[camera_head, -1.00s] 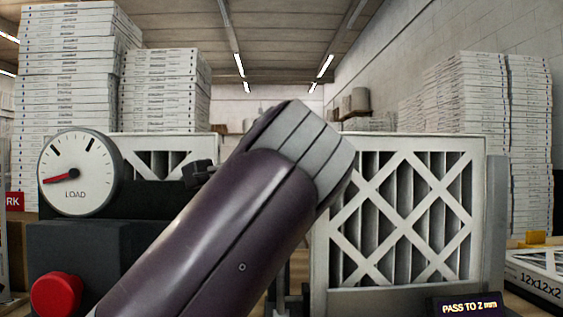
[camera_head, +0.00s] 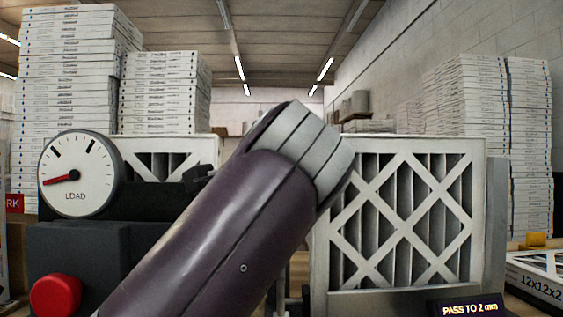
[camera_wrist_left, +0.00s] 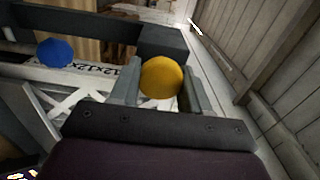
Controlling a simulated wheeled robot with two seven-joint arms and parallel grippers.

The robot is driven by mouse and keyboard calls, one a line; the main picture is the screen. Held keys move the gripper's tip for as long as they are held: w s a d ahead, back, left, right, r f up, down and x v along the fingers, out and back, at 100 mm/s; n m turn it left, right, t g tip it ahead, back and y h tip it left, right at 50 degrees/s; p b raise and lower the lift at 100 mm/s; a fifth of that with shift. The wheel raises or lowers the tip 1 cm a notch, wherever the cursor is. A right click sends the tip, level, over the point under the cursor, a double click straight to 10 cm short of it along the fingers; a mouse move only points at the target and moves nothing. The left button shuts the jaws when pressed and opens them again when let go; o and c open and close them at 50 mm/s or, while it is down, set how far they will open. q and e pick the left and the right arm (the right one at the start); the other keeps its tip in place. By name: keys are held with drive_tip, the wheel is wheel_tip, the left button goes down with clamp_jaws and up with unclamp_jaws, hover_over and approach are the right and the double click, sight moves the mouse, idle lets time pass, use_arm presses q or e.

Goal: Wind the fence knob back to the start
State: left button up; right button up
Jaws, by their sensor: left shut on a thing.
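In the left wrist view, a round yellow knob (camera_wrist_left: 161,77) sits between the two grey fingers of my left gripper (camera_wrist_left: 163,88). The gripper is shut on it, with a finger on each side. I take this to be the fence knob, though no label on it shows. A blue knob (camera_wrist_left: 55,52) stands apart at the left of that view. In the head view my purple left arm crosses the middle, and its gripper cannot be made out. My right gripper is in neither view.
A LOAD dial (camera_head: 77,174) has its red needle at the left. A red button (camera_head: 55,294) is below it. A white-framed filter (camera_head: 402,220) stands right of my arm, above a display (camera_head: 466,307) reading "PASS TO 2 mm". Tall stacks of boxes (camera_head: 75,100) stand behind.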

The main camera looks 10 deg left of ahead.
use_arm(q)
drive_tip(key=shift+r, duration=0.1)
idle(0.7)
drive_tip(key=o, duration=1)
drive_tip(key=shift+w, duration=0.15)
drive_tip(key=v, duration=1.2)
drive_tip(key=shift+s+d+b, duration=0.1)
drive_tip(key=shift+s+b, duration=0.25)
drive_tip(key=shift+s, duration=0.05)
